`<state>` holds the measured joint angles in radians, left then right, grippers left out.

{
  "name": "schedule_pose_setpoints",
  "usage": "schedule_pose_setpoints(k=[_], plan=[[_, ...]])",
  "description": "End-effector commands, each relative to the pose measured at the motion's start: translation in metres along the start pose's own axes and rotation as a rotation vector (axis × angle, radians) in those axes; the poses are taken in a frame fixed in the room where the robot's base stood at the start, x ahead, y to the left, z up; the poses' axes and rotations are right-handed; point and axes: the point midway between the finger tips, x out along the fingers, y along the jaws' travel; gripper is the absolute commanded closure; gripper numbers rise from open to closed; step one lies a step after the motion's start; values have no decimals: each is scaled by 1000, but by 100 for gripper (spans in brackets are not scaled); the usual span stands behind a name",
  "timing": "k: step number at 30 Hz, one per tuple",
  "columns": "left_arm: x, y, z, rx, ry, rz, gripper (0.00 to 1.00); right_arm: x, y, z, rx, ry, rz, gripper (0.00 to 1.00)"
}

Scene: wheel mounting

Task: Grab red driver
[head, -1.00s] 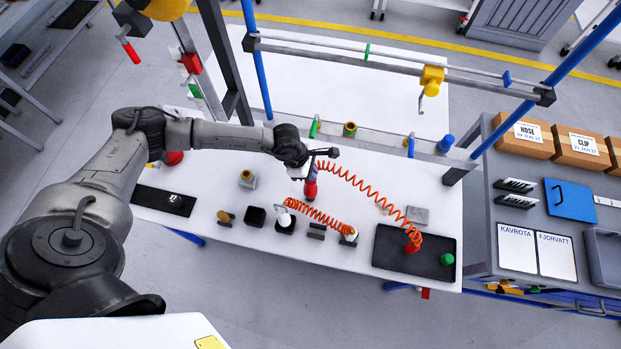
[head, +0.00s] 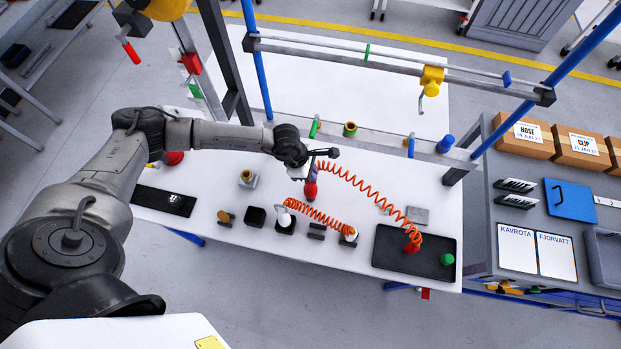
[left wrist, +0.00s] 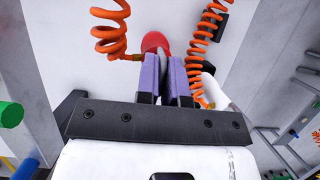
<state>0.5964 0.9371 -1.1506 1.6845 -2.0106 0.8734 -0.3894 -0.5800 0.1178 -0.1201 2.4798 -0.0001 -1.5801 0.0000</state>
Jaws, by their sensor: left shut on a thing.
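The red driver (head: 310,188) is at my left gripper (head: 311,174) in the head view, above the white workbench. In the left wrist view the driver's red end (left wrist: 154,41) shows just beyond the purple fingers of my left gripper (left wrist: 167,70). The fingers are closed on it, and they hide most of its body. An orange coiled hose (head: 370,188) runs from near the driver to the right. My right gripper is not in view.
A black tray (head: 385,262) with a red and a green item lies on the bench at right. Several small black holders, including one square holder (head: 255,216), stand along the front. A frame with blue posts (head: 258,65) rises behind.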

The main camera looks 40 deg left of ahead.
Motion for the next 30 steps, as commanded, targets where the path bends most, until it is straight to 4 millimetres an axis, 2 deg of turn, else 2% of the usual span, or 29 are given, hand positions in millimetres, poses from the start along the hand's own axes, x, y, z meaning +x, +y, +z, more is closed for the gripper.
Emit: schedule_pose_setpoints(k=[8,21,30], plan=[[-5,2,3,1,-5,4,100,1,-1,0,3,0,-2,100],[-37,1,17,1,-5,4,100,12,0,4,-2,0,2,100],[-43,-13,45,5,-8,2,100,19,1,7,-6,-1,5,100]])
